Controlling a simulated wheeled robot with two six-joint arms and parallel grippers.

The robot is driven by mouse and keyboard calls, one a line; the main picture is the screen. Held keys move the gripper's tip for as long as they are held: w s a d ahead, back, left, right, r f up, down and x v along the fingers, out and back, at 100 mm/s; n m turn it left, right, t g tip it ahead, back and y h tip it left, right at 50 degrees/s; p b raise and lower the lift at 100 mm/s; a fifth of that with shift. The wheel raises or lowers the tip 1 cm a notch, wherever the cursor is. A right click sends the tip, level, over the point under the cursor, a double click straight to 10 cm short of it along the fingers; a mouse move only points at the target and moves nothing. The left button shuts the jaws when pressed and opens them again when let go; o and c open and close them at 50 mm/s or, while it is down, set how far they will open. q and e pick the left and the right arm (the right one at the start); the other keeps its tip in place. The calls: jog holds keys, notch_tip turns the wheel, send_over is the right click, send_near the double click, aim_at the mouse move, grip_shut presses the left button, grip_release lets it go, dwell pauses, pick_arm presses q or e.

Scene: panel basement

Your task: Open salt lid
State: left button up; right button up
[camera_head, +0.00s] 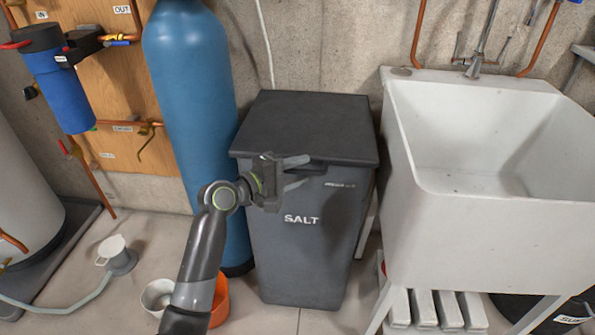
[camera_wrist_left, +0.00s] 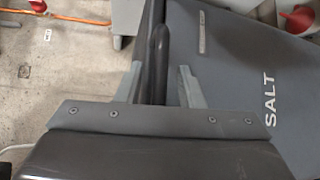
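The dark grey salt bin (camera_head: 308,240), marked SALT, stands upright between the blue tank and the sink. Its black lid (camera_head: 310,120) lies flat and shut on top. My left gripper (camera_head: 305,171) is at the upper front of the bin, at the lid's front lip, with one finger above the other. In the left wrist view the gripper (camera_wrist_left: 160,82) has its fingers apart, with the dark lid lip (camera_wrist_left: 158,50) between them. The bin's front (camera_wrist_left: 235,70) shows on the right there. Whether a finger touches the lip cannot be told. My right gripper is not in view.
A tall blue tank (camera_head: 192,90) stands close on the bin's left. A white sink (camera_head: 470,225) stands close on its right. An orange bucket (camera_head: 221,300) and a white container (camera_head: 157,294) sit on the floor by my arm. The concrete wall is behind.

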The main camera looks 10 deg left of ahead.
pick_arm(q)
grip_shut()
jog(key=shift+r+p, duration=0.25)
jog(key=shift+p, duration=0.05)
